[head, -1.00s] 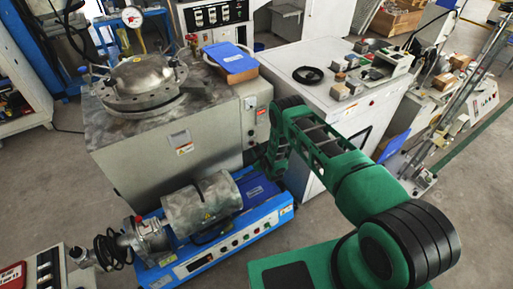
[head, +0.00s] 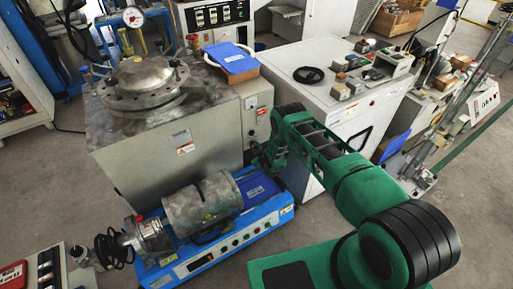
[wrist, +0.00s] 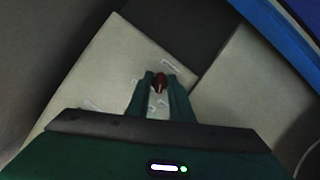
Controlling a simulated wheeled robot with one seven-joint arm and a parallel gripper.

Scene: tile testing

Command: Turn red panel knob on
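The red panel knob (wrist: 159,83) shows in the wrist view as a small dark red knob on a pale panel face (wrist: 118,70). My gripper (wrist: 160,78) has its two green fingers on either side of the knob, with the tips close to it. I cannot tell whether both fingers touch it. In the head view my gripper (head: 258,152) is at the right side of the grey machine (head: 170,145), low on its control panel. The knob is not clear there. A red control (head: 262,112) shows higher on that panel.
A blue bench unit (head: 235,235) with a motor (head: 203,202) stands in front of the grey machine. A white cabinet (head: 320,110) stands close on the right of my gripper. A blue clipboard (head: 232,58) lies on the machine's top.

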